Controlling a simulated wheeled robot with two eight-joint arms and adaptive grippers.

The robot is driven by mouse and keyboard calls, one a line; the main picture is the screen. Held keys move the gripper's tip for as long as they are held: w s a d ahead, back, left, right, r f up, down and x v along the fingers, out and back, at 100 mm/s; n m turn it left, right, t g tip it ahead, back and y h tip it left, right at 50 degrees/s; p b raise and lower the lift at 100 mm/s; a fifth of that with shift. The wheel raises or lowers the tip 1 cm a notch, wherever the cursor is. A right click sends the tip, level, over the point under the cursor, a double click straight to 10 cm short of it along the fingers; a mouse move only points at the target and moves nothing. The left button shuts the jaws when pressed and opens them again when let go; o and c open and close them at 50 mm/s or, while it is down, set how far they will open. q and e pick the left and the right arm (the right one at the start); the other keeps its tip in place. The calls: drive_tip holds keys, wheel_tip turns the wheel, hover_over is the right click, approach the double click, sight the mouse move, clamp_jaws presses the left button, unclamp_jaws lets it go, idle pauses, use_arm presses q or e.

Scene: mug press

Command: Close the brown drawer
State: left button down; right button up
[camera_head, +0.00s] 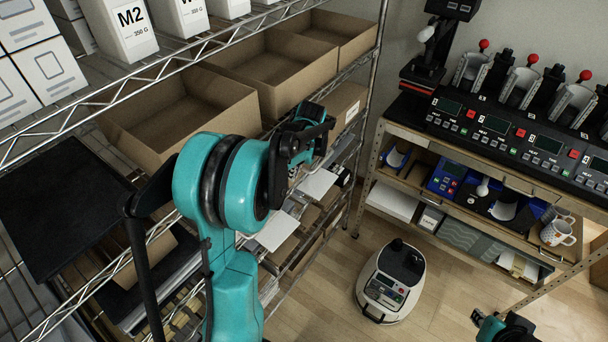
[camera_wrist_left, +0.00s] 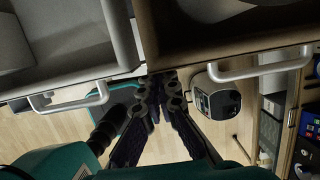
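In the left wrist view, a brown drawer (camera_wrist_left: 232,44) with a light bar handle (camera_wrist_left: 250,73) fills the upper right. Its front stands out over the floor, and part of its inside shows from above. A grey drawer (camera_wrist_left: 70,66) with a similar handle (camera_wrist_left: 68,104) is beside it on the left. My left gripper (camera_wrist_left: 163,78) has its fingertips close together at the gap between the two drawers, left of the brown drawer's handle. Contact is unclear. My right gripper (camera_head: 507,328) shows only partly at the bottom right of the head view, away from the drawers.
A wire rack with open cardboard boxes (camera_head: 180,115) stands on the left, close to my left arm. A white and black machine (camera_head: 391,282) stands on the floor. A bench with a control panel (camera_head: 495,128) and mugs (camera_head: 557,233) is at right.

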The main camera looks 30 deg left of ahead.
use_arm(q)
drive_tip(key=shift+a, duration=0.2)
drive_tip(key=d+p, duration=0.1)
drive_tip(key=d, duration=2.6)
drive_tip(key=s+p+v, duration=0.1)
drive_tip(key=v, duration=0.8)
drive_tip(key=shift+r+p, duration=0.25)
drive_tip(key=shift+p, duration=0.1)
drive_tip(key=shift+a, duration=0.1)
